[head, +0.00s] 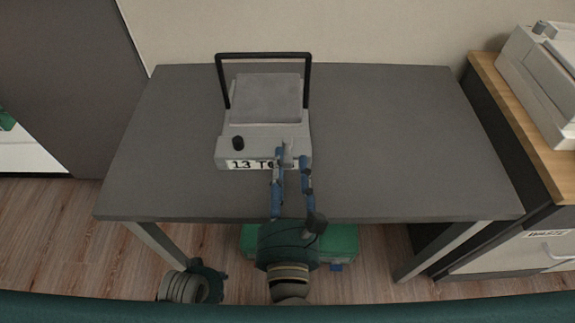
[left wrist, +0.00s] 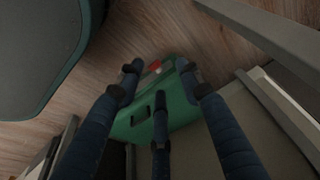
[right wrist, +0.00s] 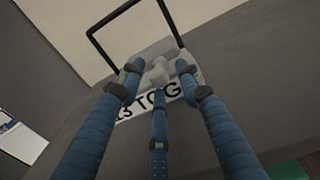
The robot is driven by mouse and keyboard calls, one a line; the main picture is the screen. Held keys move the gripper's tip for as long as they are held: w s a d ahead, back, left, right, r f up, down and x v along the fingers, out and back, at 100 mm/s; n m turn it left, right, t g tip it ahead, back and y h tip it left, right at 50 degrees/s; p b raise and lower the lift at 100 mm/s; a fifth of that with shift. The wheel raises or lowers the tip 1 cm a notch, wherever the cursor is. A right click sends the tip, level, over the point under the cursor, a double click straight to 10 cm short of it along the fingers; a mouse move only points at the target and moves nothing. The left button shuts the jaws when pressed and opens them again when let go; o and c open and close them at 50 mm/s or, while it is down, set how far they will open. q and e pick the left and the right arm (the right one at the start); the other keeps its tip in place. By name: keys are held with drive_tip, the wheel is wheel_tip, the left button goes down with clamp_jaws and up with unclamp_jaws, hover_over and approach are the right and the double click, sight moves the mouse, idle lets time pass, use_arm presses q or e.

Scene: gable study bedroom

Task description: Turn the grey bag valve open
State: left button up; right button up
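A light grey box-shaped device (head: 265,100) with a black upright frame stands on the table. Its front carries a black knob (head: 238,143) and a label reading "13 TO…", partly hidden. A small grey valve handle (head: 288,152) sits at the front right of the device; it also shows in the right wrist view (right wrist: 158,73). My right gripper (head: 292,160) is open, its blue fingertips on either side of the handle. I cannot tell whether they touch it. My left gripper (left wrist: 160,80) is open and empty, low in front of the table; its fingers are hidden in the head view.
The dark grey table (head: 400,130) is bare around the device. A green case (head: 338,243) lies on the floor under the table, also in the left wrist view (left wrist: 182,112). A wooden-topped cabinet (head: 525,135) with a grey machine (head: 545,75) stands at the right.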

clamp_jaws()
